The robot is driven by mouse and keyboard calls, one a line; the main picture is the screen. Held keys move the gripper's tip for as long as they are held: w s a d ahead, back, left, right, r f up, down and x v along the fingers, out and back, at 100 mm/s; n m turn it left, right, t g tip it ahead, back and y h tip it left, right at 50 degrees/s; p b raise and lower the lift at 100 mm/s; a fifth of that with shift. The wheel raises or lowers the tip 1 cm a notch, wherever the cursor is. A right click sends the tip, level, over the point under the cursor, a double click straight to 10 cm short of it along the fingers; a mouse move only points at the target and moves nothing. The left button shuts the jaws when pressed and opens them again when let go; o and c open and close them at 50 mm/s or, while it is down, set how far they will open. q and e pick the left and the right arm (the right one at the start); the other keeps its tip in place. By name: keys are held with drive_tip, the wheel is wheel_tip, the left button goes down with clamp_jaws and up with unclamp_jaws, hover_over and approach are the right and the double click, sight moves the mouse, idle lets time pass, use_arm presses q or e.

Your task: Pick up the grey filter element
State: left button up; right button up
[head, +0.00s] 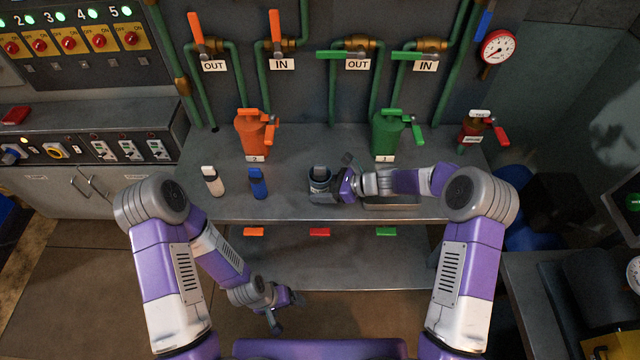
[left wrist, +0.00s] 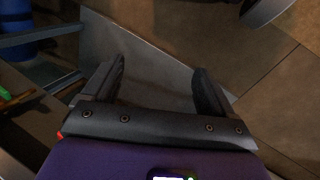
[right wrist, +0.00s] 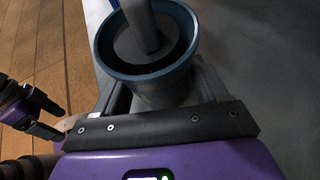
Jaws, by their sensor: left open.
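The grey filter element (head: 320,171) stands upright inside a dark blue-rimmed cup (head: 319,186) on the bench. In the right wrist view, the element's grey handle (right wrist: 140,22) sticks up from the cup (right wrist: 160,82); its lower part is hidden inside. My right gripper (head: 328,192) is low at the cup, its fingers on either side of the cup's outer wall (right wrist: 163,92). I cannot tell if they touch it. My left gripper (head: 274,311) is open and empty, low in front of the bench, over the floor; its spread fingers show in the left wrist view (left wrist: 160,80).
A white filter (head: 212,182) and a blue filter (head: 258,184) stand to the cup's left. An orange housing (head: 252,137) and a green housing (head: 384,134) are behind. A metal tray (head: 392,207) lies under my right forearm. The bench between the blue filter and cup is clear.

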drive_tip(key=c, duration=0.4)
use_arm(q)
drive_tip(key=shift+c, duration=1.1)
drive_tip(key=shift+w+d+r, duration=0.15)
drive_tip(key=shift+w, duration=0.15)
drive_tip(key=shift+c, duration=0.8)
drive_tip(key=n+t+y, duration=0.4)
drive_tip(key=n+t, duration=0.9)
drive_tip(key=n, duration=2)
approach(320, 169)
drive_tip(key=x, duration=1)
drive_tip(key=shift+w, duration=0.3)
